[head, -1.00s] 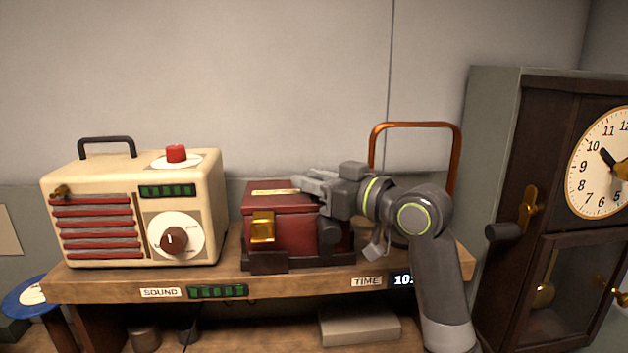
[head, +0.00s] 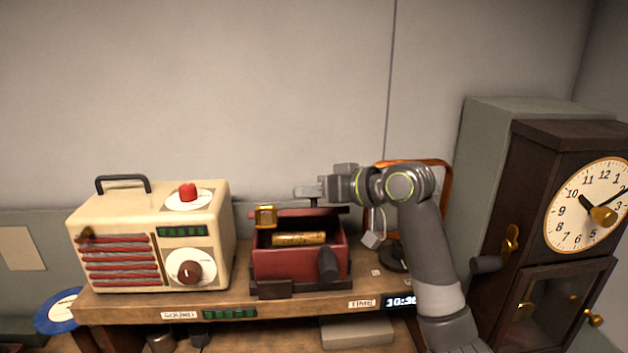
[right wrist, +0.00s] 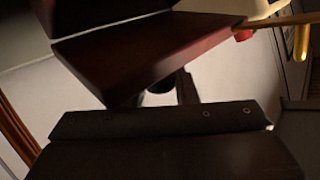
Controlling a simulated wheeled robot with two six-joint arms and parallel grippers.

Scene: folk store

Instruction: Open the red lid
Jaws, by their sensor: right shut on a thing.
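The red box (head: 268,264) stands on the wooden shelf in the head view, its lid (head: 296,213) raised and seen nearly edge-on. A gold clasp (head: 265,217) is at the lid's left. A gold cylinder (head: 299,239) lies inside the open box. My right gripper (head: 308,192) is at the raised lid's upper edge, shut on the lid; the exact contact is hard to see. In the right wrist view, a dark red slab (right wrist: 145,55), apparently the lid, fills the upper middle. My left gripper is not in view.
A cream radio (head: 205,225) with a red knob stands left of the box. An orange-brown hoop (head: 440,170) rises behind my right arm. A tall clock (head: 525,190) stands at the right. The wall behind is bare.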

